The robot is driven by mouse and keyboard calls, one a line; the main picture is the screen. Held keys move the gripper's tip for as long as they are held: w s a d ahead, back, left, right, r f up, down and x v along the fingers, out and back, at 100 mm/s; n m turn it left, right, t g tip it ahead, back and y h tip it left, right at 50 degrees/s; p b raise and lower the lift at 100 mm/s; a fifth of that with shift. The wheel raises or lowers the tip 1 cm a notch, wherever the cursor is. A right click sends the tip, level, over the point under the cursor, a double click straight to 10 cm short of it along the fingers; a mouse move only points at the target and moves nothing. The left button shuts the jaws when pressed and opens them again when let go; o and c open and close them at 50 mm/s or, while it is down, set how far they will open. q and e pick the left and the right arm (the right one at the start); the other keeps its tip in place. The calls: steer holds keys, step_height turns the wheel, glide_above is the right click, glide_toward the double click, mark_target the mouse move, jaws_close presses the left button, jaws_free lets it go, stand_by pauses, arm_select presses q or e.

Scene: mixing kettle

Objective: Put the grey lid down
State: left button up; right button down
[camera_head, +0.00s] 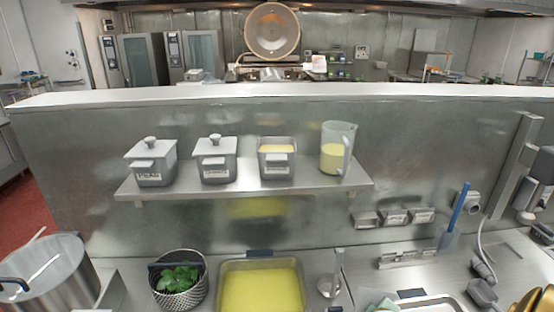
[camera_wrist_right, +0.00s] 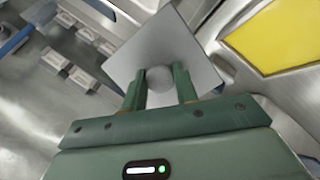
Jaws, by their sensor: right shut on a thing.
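In the right wrist view, my right gripper (camera_wrist_right: 158,78) is shut on the round knob of the grey lid (camera_wrist_right: 150,45). The lid is a flat square plate and appears held in front of the fingers, above the steel counter. Neither gripper nor the held lid shows in the head view. On the wall shelf (camera_head: 245,188), an open grey container (camera_head: 277,160) with yellow contents stands without a lid. Two similar containers, one at the left (camera_head: 151,163) and one in the middle (camera_head: 215,160), have lids with knobs. My left gripper is out of view.
A glass jug (camera_head: 338,150) stands at the shelf's right end. Below are a pot (camera_head: 60,275), a basket of green leaves (camera_head: 180,280), a tray of yellow food (camera_head: 262,288) and a small metal cup (camera_head: 329,284). Bare counter (camera_head: 365,275) shows right of the cup.

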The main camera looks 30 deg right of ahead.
steer(key=w+a+r+n+t+y+b, duration=0.1)
steer(key=w+a+r+n+y+b, duration=0.1)
steer(key=a+b, duration=0.6)
steer(key=w+a+r+n+t+y+b, duration=0.1)
steer(key=w+a+r+n+b, duration=0.4)
steer(key=a, duration=1)
steer(key=w+a+r+n+t+y+b, duration=0.1)
steer(key=w+a+r+n+y+b, duration=0.2)
steer(key=a+b, duration=0.8)
steer(key=w+a+y, duration=0.1)
steer(key=w, duration=0.1)
steer(key=shift+w+a+r+n+b, duration=0.2)
steer(key=shift+w+r+n+b, duration=0.1)
steer(key=shift+w+b, duration=0.05)
steer(key=shift+r, duration=0.1)
